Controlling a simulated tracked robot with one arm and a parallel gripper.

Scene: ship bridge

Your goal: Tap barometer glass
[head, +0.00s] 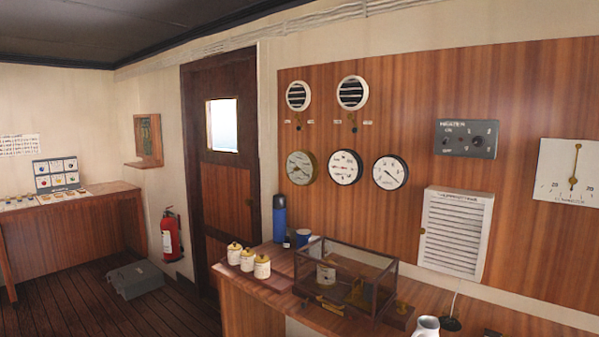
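Three round dials hang in a row on the wood-panelled wall. The left one has a brass rim and a darker, brownish face (301,168). The middle dial (345,167) and the right dial (390,172) have white faces and dark rims. Their lettering is too small to read, so I cannot tell for sure which is the barometer. Nothing touches or covers the dials. My gripper is not in view.
Below the dials a wooden counter (270,289) carries a glass case (345,275), a blue flask (279,218), several lidded jars (247,259) and a white mug (425,327). A fire extinguisher (171,235) stands by the door (226,185). A grey case (135,280) lies on the floor.

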